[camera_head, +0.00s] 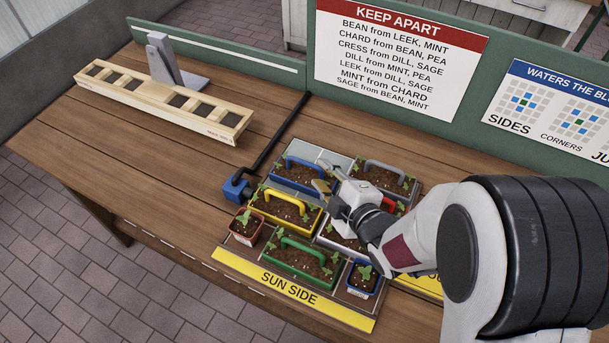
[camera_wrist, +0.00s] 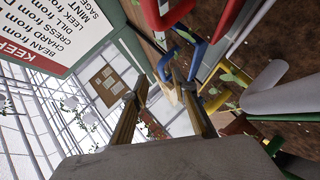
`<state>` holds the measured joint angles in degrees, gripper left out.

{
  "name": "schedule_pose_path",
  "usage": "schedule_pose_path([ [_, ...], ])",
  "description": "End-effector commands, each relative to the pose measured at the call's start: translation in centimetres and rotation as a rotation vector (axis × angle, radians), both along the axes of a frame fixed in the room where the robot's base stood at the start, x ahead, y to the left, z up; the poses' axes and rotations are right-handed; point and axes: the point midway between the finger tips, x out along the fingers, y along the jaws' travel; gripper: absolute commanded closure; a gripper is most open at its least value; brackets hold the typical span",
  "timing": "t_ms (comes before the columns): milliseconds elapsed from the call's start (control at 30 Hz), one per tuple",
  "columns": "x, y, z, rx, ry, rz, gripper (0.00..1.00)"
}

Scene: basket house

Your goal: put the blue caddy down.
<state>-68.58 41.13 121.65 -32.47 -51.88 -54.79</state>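The blue caddy (camera_head: 280,177) stands in the back left place of the planting tray (camera_head: 222,252). It holds soil and green seedlings, and its blue handle arches over the top. My gripper (camera_head: 324,180) is just right of the caddy, low over the tray. In the wrist view my gripper (camera_wrist: 160,92) shows two tan fingers spread apart with nothing between them. A blue handle (camera_wrist: 165,66) shows beyond the fingertips there, outside their grip. My gripper hides part of the caddy's right end, and I cannot tell whether a finger touches it.
Yellow (camera_head: 286,213), green (camera_head: 297,260) and grey-handled (camera_head: 385,178) caddies stand close around. Small red (camera_head: 246,227) and blue (camera_head: 363,278) pots sit at the tray's front. A blue valve (camera_head: 237,187) is left of it. A slotted wooden rack (camera_head: 160,100) lies further left; bare table separates them.

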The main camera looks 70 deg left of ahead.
Motion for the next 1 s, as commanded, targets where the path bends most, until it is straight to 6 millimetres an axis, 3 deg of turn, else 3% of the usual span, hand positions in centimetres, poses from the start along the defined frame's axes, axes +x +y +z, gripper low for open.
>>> schedule_pose_path([
  [233, -0.2, 1.4, -0.6, 0.001, 0.001, -0.001, 0.72],
  [667, -0.3, 1.7, -0.7, 0.000, 0.001, 0.000, 0.72],
  [1000, -1.2, 4.3, -1.8, 0.000, 0.001, 0.000, 0.72],
])
